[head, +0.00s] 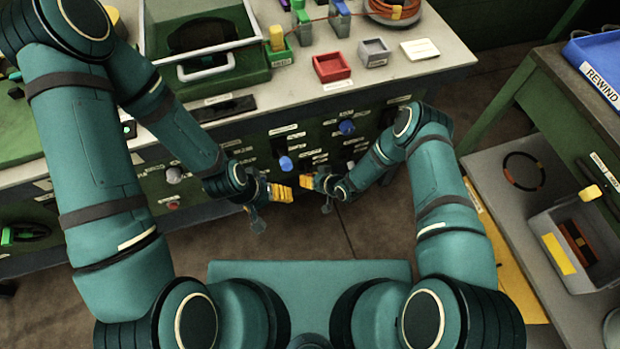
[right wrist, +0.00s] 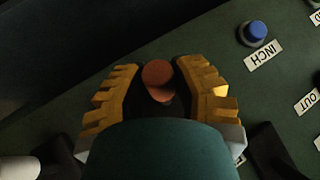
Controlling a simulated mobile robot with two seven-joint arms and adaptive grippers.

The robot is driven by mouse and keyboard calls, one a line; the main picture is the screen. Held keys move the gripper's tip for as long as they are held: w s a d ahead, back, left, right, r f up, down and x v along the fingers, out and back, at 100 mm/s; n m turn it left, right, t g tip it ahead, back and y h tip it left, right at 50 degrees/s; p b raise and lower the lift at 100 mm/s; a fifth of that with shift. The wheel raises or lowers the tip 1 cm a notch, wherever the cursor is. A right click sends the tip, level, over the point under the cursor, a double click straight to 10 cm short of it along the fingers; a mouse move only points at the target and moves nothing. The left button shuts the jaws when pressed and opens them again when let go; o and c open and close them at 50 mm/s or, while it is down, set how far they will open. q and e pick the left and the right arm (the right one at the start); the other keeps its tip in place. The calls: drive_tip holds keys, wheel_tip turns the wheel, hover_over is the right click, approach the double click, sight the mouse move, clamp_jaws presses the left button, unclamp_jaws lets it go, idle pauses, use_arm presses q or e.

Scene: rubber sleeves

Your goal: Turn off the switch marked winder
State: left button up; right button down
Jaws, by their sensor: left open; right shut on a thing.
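The green control panel (head: 225,146) on the bench front carries knobs, buttons and small white labels. No label that I can read says winder. In the head view my left gripper (head: 287,193) is open and empty, in front of the panel. My right gripper (head: 307,184) is just to its right, close to the panel's lower part. In the right wrist view my right gripper's yellow fingers (right wrist: 157,88) are on both sides of an orange-red round knob (right wrist: 158,75). The knob's base and its label are hidden. A blue button (right wrist: 252,33) marked INCH is up and right of it.
Blue knobs (head: 286,163) and (head: 347,127) and a grey knob (head: 175,175) stand out from the panel. A red tray (head: 332,68) and a grey tray (head: 375,51) are on the benchtop. A shelf with a grey bin (head: 548,222) is at right.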

drive_tip(key=c, duration=0.7)
unclamp_jaws()
drive_tip(key=shift+c, duration=0.2)
drive_tip(key=shift+d, duration=0.1)
drive_tip(key=v, duration=1.2)
drive_tip(key=shift+r, duration=0.1)
drive_tip(key=s+d+r+m+g+h, duration=0.2)
drive_tip(key=s+r+m+g+h, duration=0.2)
drive_tip(key=s+r, duration=0.7)
wheel_tip(320, 180, up, 4)
drive_tip(key=shift+d+f+m+g, duration=0.1)
drive_tip(key=shift+d+m+g, duration=0.15)
drive_tip(key=shift+m, duration=0.25)
